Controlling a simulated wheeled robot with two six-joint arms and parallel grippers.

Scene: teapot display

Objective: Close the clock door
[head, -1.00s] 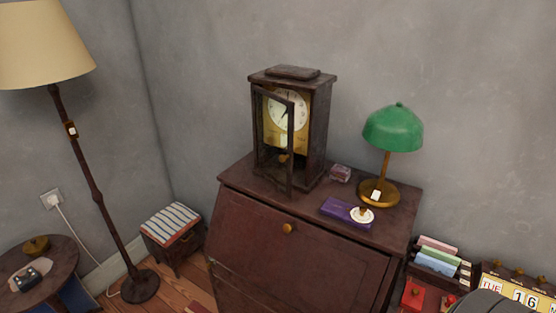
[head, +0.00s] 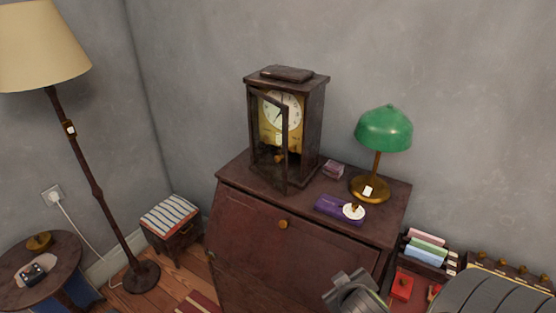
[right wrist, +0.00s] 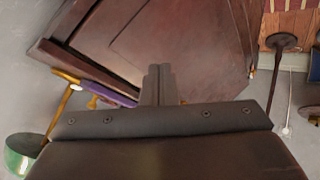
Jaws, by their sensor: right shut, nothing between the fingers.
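The dark wooden clock (head: 318,125) stands upright on top of the desk. Its glazed door (head: 286,150) is ajar, hinged at the left, with its free edge swung out towards me. The white dial and brass interior show behind the door. My right gripper (head: 345,277) is low in the head view, in front of the desk, below and to the right of the clock and apart from the door. In the right wrist view its fingers (right wrist: 160,78) are shut together with nothing between them. The clock cannot be made out there. My left gripper is out of view.
The desk (head: 250,215) has a small knob (head: 283,224) on its sloping front. A purple box (head: 335,210), a small box (head: 333,169) and a green lamp (head: 383,130) stand right of the clock. A floor lamp (head: 95,190) stands left. Space before the clock door is clear.

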